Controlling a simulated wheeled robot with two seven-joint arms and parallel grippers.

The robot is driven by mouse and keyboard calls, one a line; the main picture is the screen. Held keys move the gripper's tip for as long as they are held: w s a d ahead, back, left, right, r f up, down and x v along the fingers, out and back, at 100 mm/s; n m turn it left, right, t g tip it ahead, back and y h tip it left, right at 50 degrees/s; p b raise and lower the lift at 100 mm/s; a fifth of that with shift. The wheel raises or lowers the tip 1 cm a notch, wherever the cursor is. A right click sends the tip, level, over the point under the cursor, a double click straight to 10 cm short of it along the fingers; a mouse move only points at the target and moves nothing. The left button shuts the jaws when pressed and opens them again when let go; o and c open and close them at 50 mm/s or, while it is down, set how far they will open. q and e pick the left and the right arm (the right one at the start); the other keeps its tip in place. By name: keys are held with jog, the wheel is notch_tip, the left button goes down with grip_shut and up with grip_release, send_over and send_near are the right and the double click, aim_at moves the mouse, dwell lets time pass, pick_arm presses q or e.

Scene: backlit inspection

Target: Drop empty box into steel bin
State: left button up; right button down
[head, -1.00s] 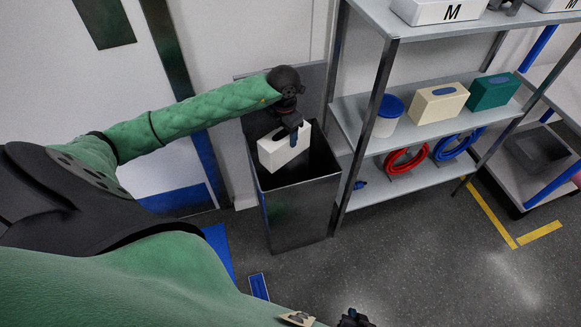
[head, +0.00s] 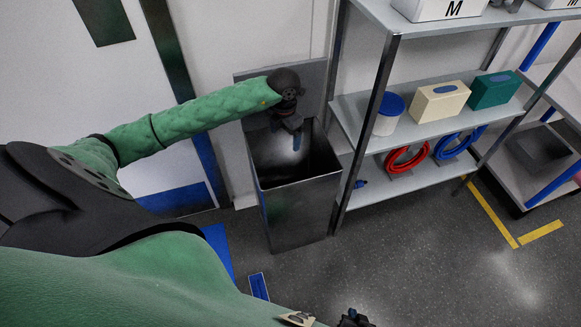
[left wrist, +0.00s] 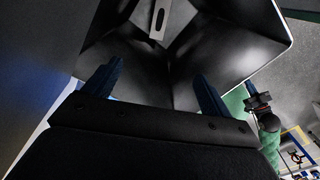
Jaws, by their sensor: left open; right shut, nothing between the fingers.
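The steel bin (head: 300,215) stands open-topped against the wall, left of the shelf; its dark inside walls also show in the left wrist view (left wrist: 225,50). My left gripper (head: 297,138) is over the bin's mouth, open and empty; its blue fingers stand wide apart in the left wrist view (left wrist: 155,88). A pale piece with a dark slot, which looks like the empty box (left wrist: 150,28), shows down between the bin walls, apart from the fingers. The box is out of sight in the head view. My right gripper (head: 355,318) is shut at the bottom edge, partly cut off.
The metal shelf (head: 370,110) beside the bin holds a blue-lidded tub (head: 389,115), a cream box (head: 438,101), a green box (head: 494,91), and red (head: 407,159) and blue (head: 460,143) coils below. A grey cart (head: 540,150) stands further right.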

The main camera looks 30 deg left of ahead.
pick_arm(q)
jog(key=d+r, duration=1)
jog(key=d, duration=0.1)
jog(key=shift+d+r, duration=0.35)
